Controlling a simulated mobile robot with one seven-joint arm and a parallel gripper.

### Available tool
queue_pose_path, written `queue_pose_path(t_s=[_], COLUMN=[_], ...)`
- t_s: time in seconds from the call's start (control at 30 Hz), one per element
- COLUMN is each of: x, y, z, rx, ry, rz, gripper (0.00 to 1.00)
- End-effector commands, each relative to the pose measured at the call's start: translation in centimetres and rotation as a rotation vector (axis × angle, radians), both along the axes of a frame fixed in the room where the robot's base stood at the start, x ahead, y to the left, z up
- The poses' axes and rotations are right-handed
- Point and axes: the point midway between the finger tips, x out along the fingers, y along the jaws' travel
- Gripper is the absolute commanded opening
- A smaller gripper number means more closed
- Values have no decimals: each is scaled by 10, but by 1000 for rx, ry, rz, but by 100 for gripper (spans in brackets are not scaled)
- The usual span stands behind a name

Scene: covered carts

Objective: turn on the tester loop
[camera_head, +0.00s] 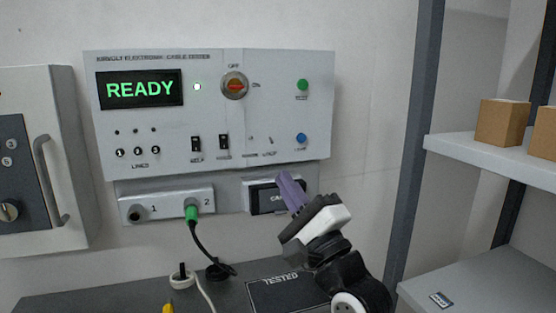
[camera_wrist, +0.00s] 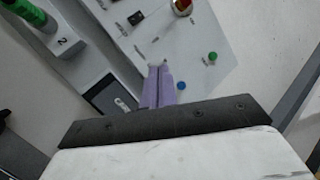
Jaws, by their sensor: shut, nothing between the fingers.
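The tester panel (camera_head: 215,120) is on the wall; its display (camera_head: 140,89) reads READY in green. Below are two black rocker switches, the left one (camera_head: 196,144) and the right one (camera_head: 223,142). Right of them are two tiny toggles (camera_head: 271,140) with labels too small to read surely. A green button (camera_head: 303,85) and a blue button (camera_head: 301,138) are at the right. My gripper (camera_head: 286,178), with purple fingers, is shut and empty below the toggles. In the wrist view its tips (camera_wrist: 159,67) overlap the toggle area; contact is unclear.
A green plug (camera_head: 191,212) with a black cable is in socket 2, beside empty socket 1 (camera_head: 137,213). A dark slot labelled CARD (camera_head: 262,198) is behind my fingers. A shelf with boxes (camera_head: 503,122) stands right; a cabinet handle (camera_head: 50,180) protrudes left.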

Motion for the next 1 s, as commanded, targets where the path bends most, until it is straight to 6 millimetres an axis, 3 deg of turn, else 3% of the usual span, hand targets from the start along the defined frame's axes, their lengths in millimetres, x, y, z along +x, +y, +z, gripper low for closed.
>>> queue_pose_path(t_s=[0.03,0.1,0.3,0.67,1.0], x=[-1,-3,-7,-5,34], y=[-16,-30,-46,-45,-20], z=[-6,-11,-16,-14,14], rx=[31,69,117,118,116], ry=[40,89,145,145,145], rz=[14,41,77,78,80], gripper=[0,0,0,0,0])
